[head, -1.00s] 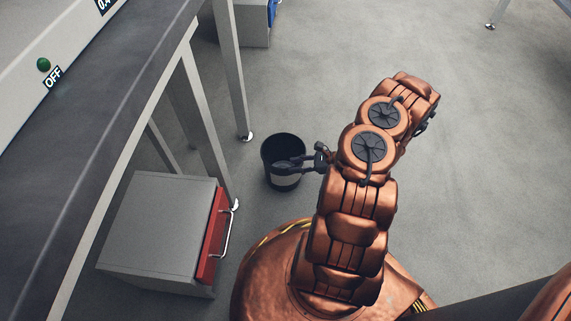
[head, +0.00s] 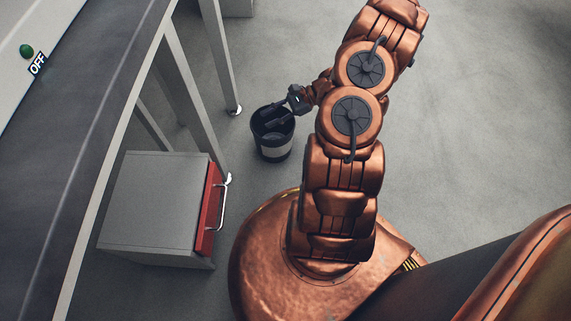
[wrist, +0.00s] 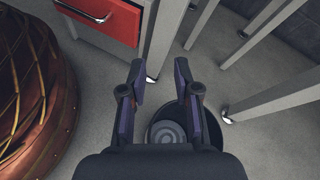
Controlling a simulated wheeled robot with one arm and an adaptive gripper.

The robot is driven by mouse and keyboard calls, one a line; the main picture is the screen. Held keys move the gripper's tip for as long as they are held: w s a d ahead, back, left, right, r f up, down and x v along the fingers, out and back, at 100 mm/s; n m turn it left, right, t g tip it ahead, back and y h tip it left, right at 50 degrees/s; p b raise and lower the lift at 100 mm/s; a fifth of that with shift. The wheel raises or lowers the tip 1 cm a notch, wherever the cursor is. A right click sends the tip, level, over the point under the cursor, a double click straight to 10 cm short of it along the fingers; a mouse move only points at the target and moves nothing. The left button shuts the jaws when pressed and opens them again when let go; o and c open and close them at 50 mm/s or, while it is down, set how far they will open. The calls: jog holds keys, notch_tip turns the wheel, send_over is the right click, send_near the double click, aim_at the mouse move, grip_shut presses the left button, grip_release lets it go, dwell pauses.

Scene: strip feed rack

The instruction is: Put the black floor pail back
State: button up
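The black floor pail (head: 272,150) stands upright on the grey floor, with a pale band around its side. It is to the right of the bench legs. My gripper (head: 270,124) reaches over the pail from the upper right in the head view, and its fingers overlap the pail's mouth. In the wrist view my gripper (wrist: 160,70) has its two fingers apart, with nothing seen between their tips. The right finger crosses the pail's opening (wrist: 168,132), and the left finger lies to the left of it. Whether either finger touches the rim I cannot tell.
A grey cabinet (head: 150,205) with a red drawer front (head: 210,212) stands below-left of the pail, partly by the bench (head: 70,160). A bench leg (head: 219,60) stands close to the pail's upper left. The floor on the right is clear.

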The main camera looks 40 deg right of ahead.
jog(key=s+a+r+n+g+h, duration=0.2)
jog(key=s+a+r+n+g, duration=0.2)
jog(key=a+r+n, duration=0.35)
jog(key=s+a+r+n+g+h, duration=0.1)
jog(key=s+a+r+n+g, duration=0.35)
jog(key=a+r, duration=0.5)
jog(key=s+r+n+h, duration=0.3)
jog(key=s+h, duration=0.1)
jog(key=s, duration=0.5)
jog(key=s+d+r+n+h, duration=0.1)
jog(key=s+r+n+h, duration=0.3)
jog(key=s, duration=0.5)
jog(key=shift+d+r+h, duration=0.15)
jog(key=shift+r+h, duration=0.05)
jog(key=shift+h, duration=0.4)
